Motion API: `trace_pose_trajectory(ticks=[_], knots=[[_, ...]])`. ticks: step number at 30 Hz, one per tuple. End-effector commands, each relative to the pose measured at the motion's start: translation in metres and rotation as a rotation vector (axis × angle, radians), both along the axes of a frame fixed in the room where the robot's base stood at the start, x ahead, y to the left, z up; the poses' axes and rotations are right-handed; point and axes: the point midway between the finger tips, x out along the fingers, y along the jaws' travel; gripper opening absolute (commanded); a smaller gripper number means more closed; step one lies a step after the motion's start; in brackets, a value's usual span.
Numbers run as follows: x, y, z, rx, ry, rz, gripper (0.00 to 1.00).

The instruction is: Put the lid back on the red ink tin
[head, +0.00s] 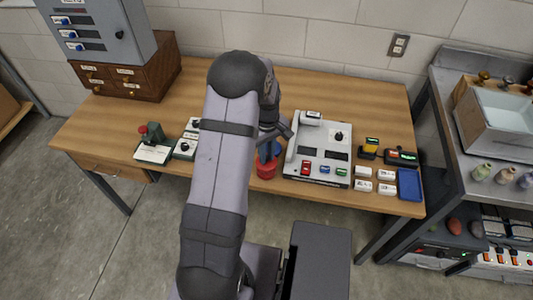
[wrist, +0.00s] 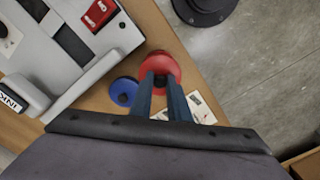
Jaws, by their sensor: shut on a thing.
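In the wrist view my gripper (wrist: 158,84) has its two fingers close together at the dark knob of a round red lid (wrist: 160,64). It is shut on this lid. In the head view my gripper (head: 268,145) points down over the red ink tin (head: 265,171), which stands on the wooden table beside the grey machine. The lid hides the tin's opening from above. I cannot tell whether the lid touches the tin's rim. A round blue lid (wrist: 122,89) with a dark knob lies close beside the red one in the wrist view.
The grey machine (head: 311,158) with coloured buttons stands close right of the tin. Farther right are several small white boxes (head: 363,172) and a blue tray (head: 409,184). A small green stand (head: 154,134) is at left. The table's front edge is near the tin.

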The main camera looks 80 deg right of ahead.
Motion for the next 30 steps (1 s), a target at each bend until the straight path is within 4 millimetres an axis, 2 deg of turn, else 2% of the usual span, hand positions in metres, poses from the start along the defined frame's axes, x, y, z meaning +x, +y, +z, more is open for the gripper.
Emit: trace_pose_trajectory(ticks=[3,12,30], knots=[[0.000,0.000,-0.014,0.000,0.000,0.000,0.00],[0.000,0.000,-0.034,0.000,0.000,0.000,0.00],[0.000,0.000,-0.038,0.000,0.000,0.000,0.00]])
